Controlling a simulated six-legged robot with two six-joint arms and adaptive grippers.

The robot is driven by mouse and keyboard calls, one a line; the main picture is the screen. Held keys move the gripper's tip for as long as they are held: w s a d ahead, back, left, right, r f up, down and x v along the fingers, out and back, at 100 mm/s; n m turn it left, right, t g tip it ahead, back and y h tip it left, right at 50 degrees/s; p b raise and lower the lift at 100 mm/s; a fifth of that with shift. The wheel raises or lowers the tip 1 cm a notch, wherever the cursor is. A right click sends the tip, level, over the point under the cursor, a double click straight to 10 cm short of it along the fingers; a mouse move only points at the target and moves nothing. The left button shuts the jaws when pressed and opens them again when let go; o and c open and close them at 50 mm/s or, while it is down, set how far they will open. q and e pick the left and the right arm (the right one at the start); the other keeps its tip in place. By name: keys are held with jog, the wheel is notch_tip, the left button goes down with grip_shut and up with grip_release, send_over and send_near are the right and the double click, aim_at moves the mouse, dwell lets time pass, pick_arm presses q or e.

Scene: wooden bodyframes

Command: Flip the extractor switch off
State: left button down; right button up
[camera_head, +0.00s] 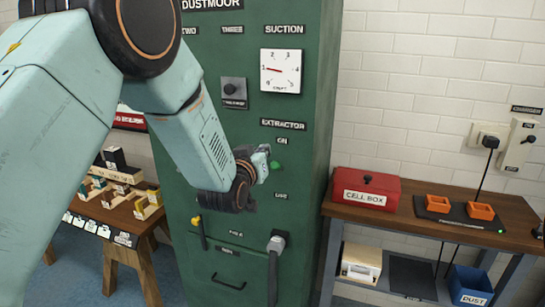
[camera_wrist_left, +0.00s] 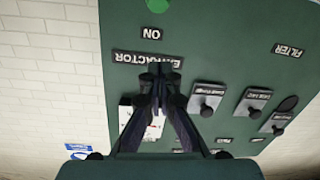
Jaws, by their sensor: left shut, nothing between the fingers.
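The tall green cabinet (camera_head: 304,100) carries an EXTRACTOR label (camera_head: 283,124) with an ON label below it. A round green lamp or button (camera_head: 277,166) sits under ON, beside my left wrist. The extractor switch lever cannot be made out; my wrist covers part of that panel. My left gripper is in front of the panel in the head view, its fingertips hidden there. In the left wrist view its fingers (camera_wrist_left: 160,72) are shut and empty, over the EXTRACTOR label (camera_wrist_left: 148,58). A green round part (camera_wrist_left: 160,4) shows at that view's top edge. My right gripper is out of view.
A suction dial (camera_head: 281,71) and a knob (camera_head: 233,88) sit higher on the cabinet. A grey plug (camera_head: 276,243) and a yellow-tipped part (camera_head: 197,220) are lower. A bench at right holds a red cell box (camera_head: 365,192) and orange trays (camera_head: 481,211).

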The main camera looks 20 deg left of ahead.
pick_arm(q)
send_over(272, 167)
jog(key=shift+w+a+f+p, duration=0.2)
jog(key=shift+w+f+p, duration=0.4)
jog(key=shift+w+p, duration=0.1)
jog(key=shift+s+f+p, duration=0.15)
jog(key=shift+f, duration=0.4)
jog(key=shift+s+f+p, duration=0.15)
jog(key=shift+f, duration=0.4)
jog(key=shift+d+f, duration=0.1)
jog(key=shift+f, duration=0.2)
jog(key=shift+s+d+f, duration=0.1)
jog(key=shift+s+f, duration=0.05)
jog(key=shift+s, duration=0.05)
jog(key=shift+s+d, duration=0.1)
jog(key=shift+s, duration=0.15)
